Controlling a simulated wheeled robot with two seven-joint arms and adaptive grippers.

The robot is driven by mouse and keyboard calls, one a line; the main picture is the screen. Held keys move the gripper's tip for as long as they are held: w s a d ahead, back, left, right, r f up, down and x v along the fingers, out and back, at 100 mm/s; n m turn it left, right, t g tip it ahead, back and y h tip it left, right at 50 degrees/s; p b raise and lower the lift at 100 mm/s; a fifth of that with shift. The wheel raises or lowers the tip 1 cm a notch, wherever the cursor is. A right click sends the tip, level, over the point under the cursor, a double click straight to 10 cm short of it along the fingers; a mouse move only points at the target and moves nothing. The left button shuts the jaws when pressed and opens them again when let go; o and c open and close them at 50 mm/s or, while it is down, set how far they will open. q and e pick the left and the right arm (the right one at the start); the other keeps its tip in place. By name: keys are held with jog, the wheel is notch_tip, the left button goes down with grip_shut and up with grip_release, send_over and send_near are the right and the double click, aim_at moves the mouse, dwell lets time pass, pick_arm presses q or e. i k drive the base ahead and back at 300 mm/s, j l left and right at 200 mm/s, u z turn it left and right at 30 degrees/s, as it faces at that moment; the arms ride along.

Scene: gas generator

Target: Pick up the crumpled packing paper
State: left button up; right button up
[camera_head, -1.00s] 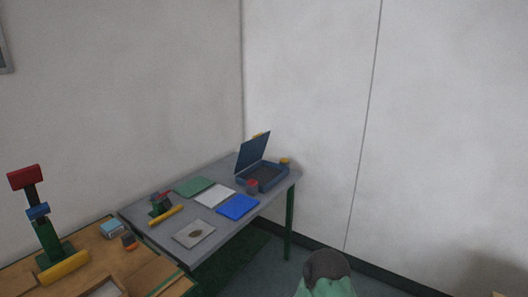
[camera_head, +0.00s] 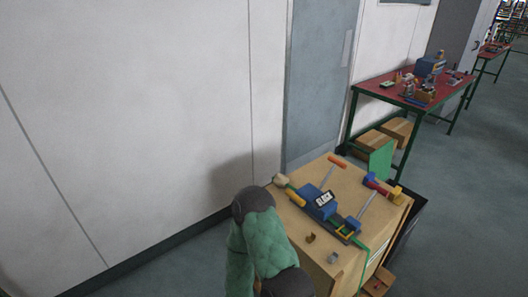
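I cannot clearly pick out crumpled packing paper in the head view. A small brown piece (camera_head: 310,238) and a small greyish piece (camera_head: 332,257) lie on the near part of a wooden box top (camera_head: 345,272); both are too small to identify. A pale tan lump (camera_head: 281,180) sits at the far left corner of that top. A green padded arm of mine with dark joints rises in front of the box and hides its left side. Neither gripper shows.
A blue tool (camera_head: 320,204) with a black label and several coloured-handled tools lie on the box top. A dark bin (camera_head: 405,238) stands right of it. Cartons (camera_head: 398,130) lie under a red-topped table (camera_head: 390,88) behind. Open floor (camera_head: 470,205) lies to the right.

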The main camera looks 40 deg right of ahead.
aim_at(279, 180)
jog(key=i+z, duration=0.4)
jog(key=i+j+z, duration=0.15)
jog(key=i+z, duration=0.25)
jog(key=i+j+z, duration=0.25)
jog(key=z, duration=0.15)
jog(key=i+j+z, duration=0.3)
jog(key=z, duration=0.15)
jog(key=i+j+z, duration=0.2)
jog(key=j+z, duration=0.2)
